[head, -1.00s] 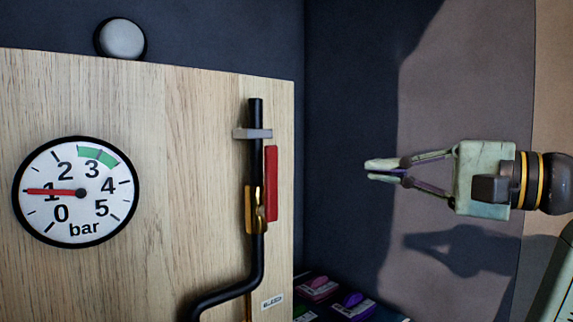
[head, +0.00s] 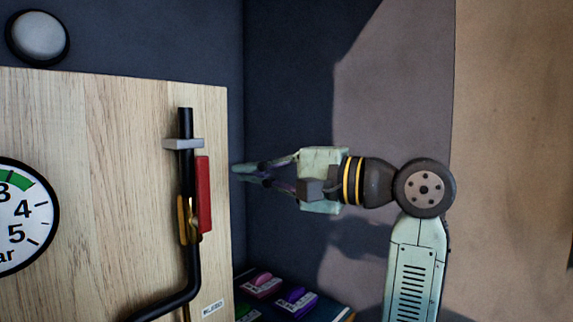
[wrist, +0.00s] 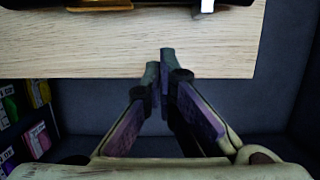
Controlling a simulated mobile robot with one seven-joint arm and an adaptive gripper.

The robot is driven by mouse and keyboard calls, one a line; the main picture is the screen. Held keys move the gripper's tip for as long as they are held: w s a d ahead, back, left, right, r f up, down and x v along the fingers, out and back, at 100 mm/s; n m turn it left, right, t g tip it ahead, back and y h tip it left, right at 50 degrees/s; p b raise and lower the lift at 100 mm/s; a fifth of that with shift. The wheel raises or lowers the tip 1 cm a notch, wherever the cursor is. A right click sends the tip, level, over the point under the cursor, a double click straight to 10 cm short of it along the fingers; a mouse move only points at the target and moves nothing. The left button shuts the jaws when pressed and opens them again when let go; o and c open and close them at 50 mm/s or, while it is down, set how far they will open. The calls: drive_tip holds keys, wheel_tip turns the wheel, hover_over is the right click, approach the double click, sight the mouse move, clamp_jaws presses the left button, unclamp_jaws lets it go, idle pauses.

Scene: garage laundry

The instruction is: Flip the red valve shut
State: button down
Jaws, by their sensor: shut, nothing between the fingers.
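The red valve lever (head: 204,195) stands upright along a black pipe (head: 186,130) on the wooden board, near the board's right edge. A brass valve body (head: 186,220) sits at the lever's lower end. My gripper (head: 238,173) is shut and empty. It points left and is to the right of the lever, with a gap between them in the head view. In the wrist view the closed fingertips (wrist: 159,65) show in front of the board's edge. A brass-coloured part (wrist: 100,5) shows at the top there; the red lever cannot be made out.
The wooden board (head: 120,180) carries a round pressure gauge (head: 20,215), cut off at the left. A grey pipe bracket (head: 183,143) is above the lever. Coloured boxes (head: 296,300) lie low, right of the board.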

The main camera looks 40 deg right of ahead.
sight(200, 194)
drive_tip(key=shift+s+a+p, duration=0.2)
drive_tip(key=shift+a, duration=0.75)
drive_tip(key=shift+s+a+p, duration=0.15)
drive_tip(key=shift+a, duration=0.8)
drive_tip(key=shift+a, duration=0.15)
drive_tip(key=shift+s+r+n, duration=0.1)
drive_tip(key=shift+n, duration=0.2)
drive_tip(key=shift+a, duration=0.1)
